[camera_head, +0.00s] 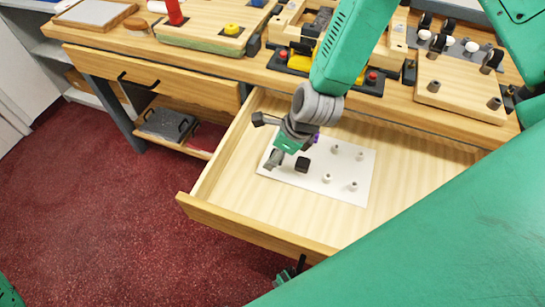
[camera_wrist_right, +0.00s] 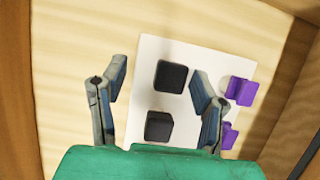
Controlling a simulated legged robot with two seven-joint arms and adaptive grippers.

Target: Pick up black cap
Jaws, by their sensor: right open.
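Two black caps stand on a white sheet (camera_wrist_right: 150,52) in the right wrist view: an upper one (camera_wrist_right: 171,76) and a lower one (camera_wrist_right: 159,126). My right gripper (camera_wrist_right: 159,80) is open, and both caps appear between its fingers, with no visible contact. In the head view my right gripper (camera_head: 267,139) hangs over the left end of the sheet (camera_head: 305,182) in the open drawer. One black cap (camera_head: 302,164) shows just right of it; the gripper seems to hide the other. A small green and dark piece by the drawer front may be my left gripper; its jaws are unclear.
Purple pieces (camera_wrist_right: 241,90) stand beside the right finger. Several light grey pegs (camera_head: 326,178) stand on the sheet. The drawer's front wall (camera_head: 250,228) and side walls surround it. The worktop (camera_head: 240,65) behind carries boards and parts. The drawer's right floor (camera_head: 420,160) is bare.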

